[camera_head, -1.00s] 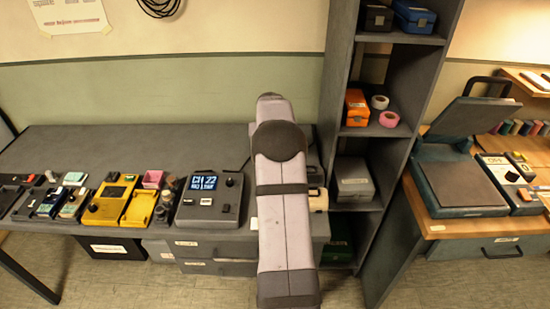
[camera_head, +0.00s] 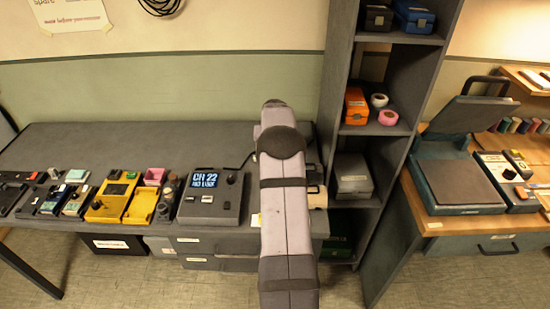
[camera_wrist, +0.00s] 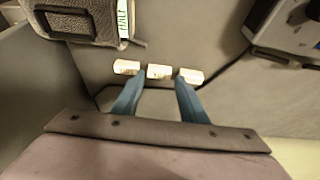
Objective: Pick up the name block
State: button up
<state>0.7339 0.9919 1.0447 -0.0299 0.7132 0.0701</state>
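Three small pale blocks (camera_wrist: 159,72) lie in a row on a grey surface in the wrist view. Their markings are too faint to read, so I cannot tell which is the name block. My gripper (camera_wrist: 160,79) is open in the wrist view, its two blue-grey fingertips apart near the middle block. The tips overlap the row's near edge in the picture; I cannot tell whether they touch. Nothing is visibly held. In the head view my arm hides the gripper and the blocks cannot be made out.
A grey box with a green-edged label (camera_wrist: 80,22) stands close beyond the blocks; a grey device (camera_wrist: 290,27) is at upper right. In the head view, a display unit (camera_head: 213,198) and yellow device (camera_head: 110,199) stand left of my arm, a shelf (camera_head: 338,90) right.

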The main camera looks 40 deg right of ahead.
jog(key=shift+p+x, duration=0.45)
jog(key=shift+x, duration=1.25)
jog(key=shift+w+d, duration=0.1)
jog(key=shift+d, duration=0.05)
jog(key=c, duration=0.7)
jog(key=shift+o, duration=0.2)
jog(key=shift+r, duration=0.2)
